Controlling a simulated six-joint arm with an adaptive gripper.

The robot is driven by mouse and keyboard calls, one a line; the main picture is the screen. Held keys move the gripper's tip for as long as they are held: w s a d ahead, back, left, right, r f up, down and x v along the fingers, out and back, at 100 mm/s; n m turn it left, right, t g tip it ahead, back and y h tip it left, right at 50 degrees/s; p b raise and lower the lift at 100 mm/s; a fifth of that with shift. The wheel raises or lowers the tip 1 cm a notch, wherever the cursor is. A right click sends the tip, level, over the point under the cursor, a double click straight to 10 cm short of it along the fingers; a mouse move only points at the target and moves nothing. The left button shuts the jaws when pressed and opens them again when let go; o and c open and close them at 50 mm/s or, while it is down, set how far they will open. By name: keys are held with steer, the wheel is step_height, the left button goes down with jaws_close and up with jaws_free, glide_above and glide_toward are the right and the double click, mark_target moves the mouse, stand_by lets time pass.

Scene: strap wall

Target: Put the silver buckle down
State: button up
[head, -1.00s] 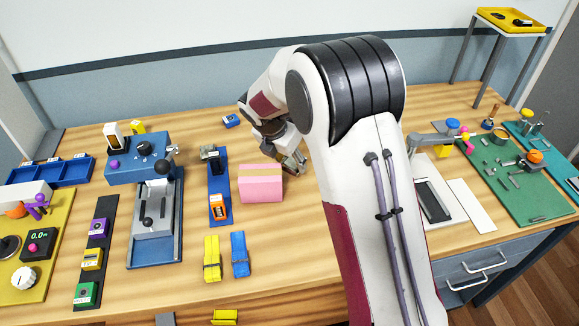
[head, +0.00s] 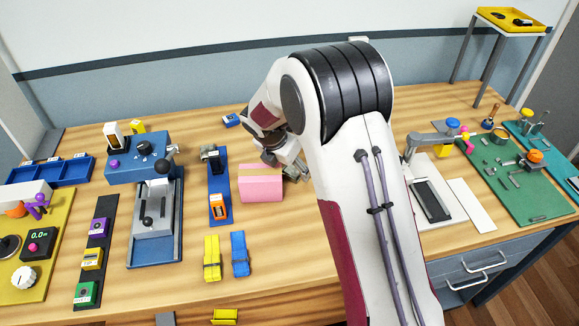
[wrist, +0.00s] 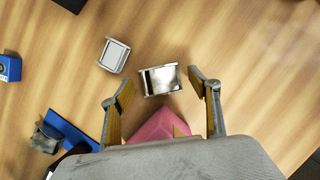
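My gripper (wrist: 160,86) is open, its two yellow-brown fingers apart. A shiny silver buckle (wrist: 160,80) shows between the fingertips in the wrist view, with a gap on each side. It appears to lie on the wood table, clear of both fingers; its exact height below them is hard to tell. A second pale grey frame-like piece (wrist: 115,55) lies just to its left. In the head view my gripper (head: 292,168) is beside the right end of the pink block, and my arm hides much of the area; I cannot make out the buckle there.
The pink block (head: 261,186) stands close beside my gripper. A blue strip (head: 219,180) with an orange piece (head: 218,207) lies to its left. Yellow (head: 212,258) and blue (head: 240,255) straps lie in front. Bare wood surrounds the buckle on its far side.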

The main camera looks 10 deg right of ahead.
steer(key=shift+r, duration=0.2)
steer(key=v, duration=1.1)
steer(key=shift+r, duration=0.15)
steer(key=shift+s+a+r, duration=0.1)
steer(key=shift+s+r, duration=0.05)
steer(key=shift+r, duration=0.1)
stand_by(0.5)
